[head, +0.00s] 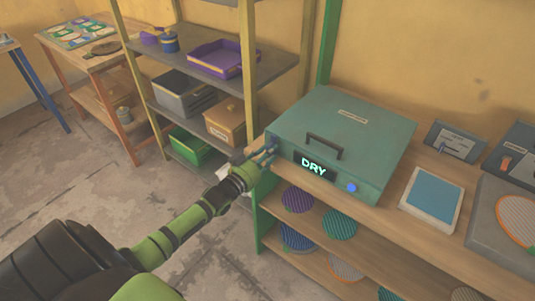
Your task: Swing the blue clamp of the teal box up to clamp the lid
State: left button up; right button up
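The teal box (370,133) stands on the wooden shelf top with its lid down. It has a dark handle (323,145), a display reading DRY (314,166) and a round blue button (351,187) on its front. My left gripper (264,154) is at the box's left front corner, its fingertips close to the side. A small bluish piece shows among the fingers there, perhaps the blue clamp; the fingers cover most of it. I cannot tell whether the fingers are open or closed on it. My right gripper is out of view.
A blue-topped pad (433,197), a small sign panel (454,142) and a grey device (495,225) stand right of the box. Round patterned plates (340,224) are on the shelf below. A rack (175,67) with trays and bins stands behind left.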

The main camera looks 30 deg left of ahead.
pick_arm(q)
jog(key=s, duration=1.2)
jog(key=shift+a, duration=0.45)
